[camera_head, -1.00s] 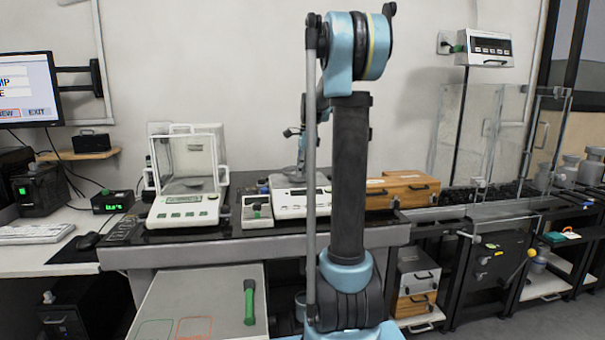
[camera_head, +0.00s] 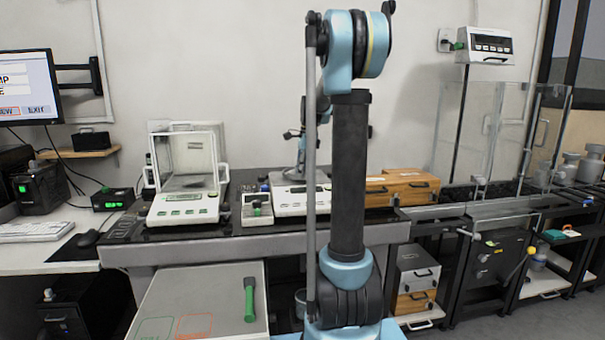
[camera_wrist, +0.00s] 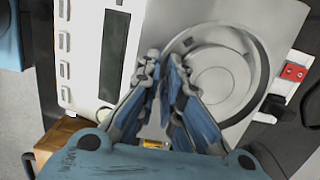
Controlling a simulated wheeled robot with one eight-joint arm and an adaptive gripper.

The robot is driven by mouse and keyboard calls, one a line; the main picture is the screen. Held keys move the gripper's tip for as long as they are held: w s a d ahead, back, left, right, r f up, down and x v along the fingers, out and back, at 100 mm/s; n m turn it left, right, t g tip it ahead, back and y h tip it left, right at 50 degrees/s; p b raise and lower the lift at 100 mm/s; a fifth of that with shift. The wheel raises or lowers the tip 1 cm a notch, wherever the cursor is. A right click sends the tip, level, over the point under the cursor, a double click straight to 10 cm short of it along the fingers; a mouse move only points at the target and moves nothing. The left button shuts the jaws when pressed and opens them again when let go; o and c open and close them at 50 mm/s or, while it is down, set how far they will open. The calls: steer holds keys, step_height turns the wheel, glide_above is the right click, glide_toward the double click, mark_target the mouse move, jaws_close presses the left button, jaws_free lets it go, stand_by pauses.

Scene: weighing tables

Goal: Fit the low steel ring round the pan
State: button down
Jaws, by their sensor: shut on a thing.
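The low steel ring (camera_wrist: 257,54) shows in the wrist view as a grey band around the round pan (camera_wrist: 225,76) on the white balance. My gripper (camera_wrist: 165,66) is over the ring's left edge, its fingers close together and shut on the ring's rim. The fingers hide that part of the rim. I cannot tell whether the ring rests on the balance or is held just above it. In the head view the balance (camera_head: 285,205) stands on the dark bench top, partly behind my arm; the ring and fingertips are not clear there.
A glass-shielded balance (camera_head: 183,208) stands to the left, with a small weight box (camera_head: 257,216) between. Wooden cases (camera_head: 412,187) are close on the right. In the wrist view a red-marked block (camera_wrist: 293,72) and a black knob (camera_wrist: 273,106) lie beside the balance.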

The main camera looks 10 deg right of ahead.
steer(key=shift+f, duration=0.35)
steer(key=c, duration=1.7)
jaws_free()
